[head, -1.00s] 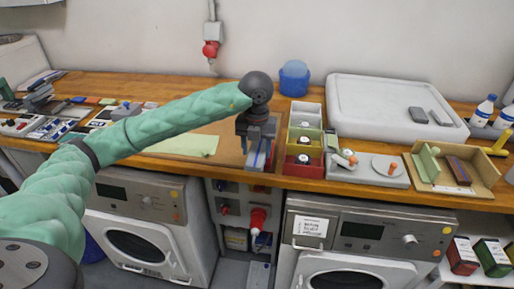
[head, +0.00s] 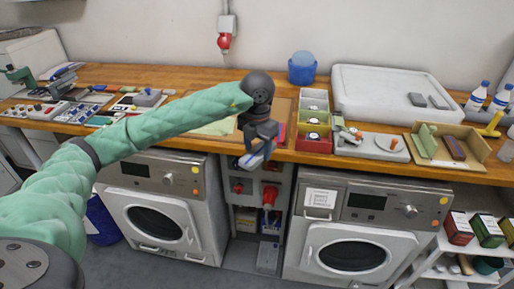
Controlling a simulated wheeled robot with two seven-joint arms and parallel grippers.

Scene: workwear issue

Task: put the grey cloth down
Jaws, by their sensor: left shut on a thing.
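My left gripper (head: 258,148) hangs from the green-sleeved arm, pointing down at the front edge of the wooden workbench (head: 180,145). It is shut on a small pale grey thing, which I take to be the grey cloth (head: 250,162). The cloth shows at the fingertips, in front of the bench's edge in the picture. The fingers and wrist hide part of it, and its full shape is hard to make out. I cannot tell its exact height against the bench top. My right gripper is not in view.
Right of the gripper stand a divided box (head: 313,123), a plate with small knobs (head: 372,147) and an open wooden tray (head: 455,148). Behind are a blue tub (head: 302,67) and a large white tray (head: 375,88). Small tools crowd the bench's left. Two washing machines (head: 160,215) stand below.

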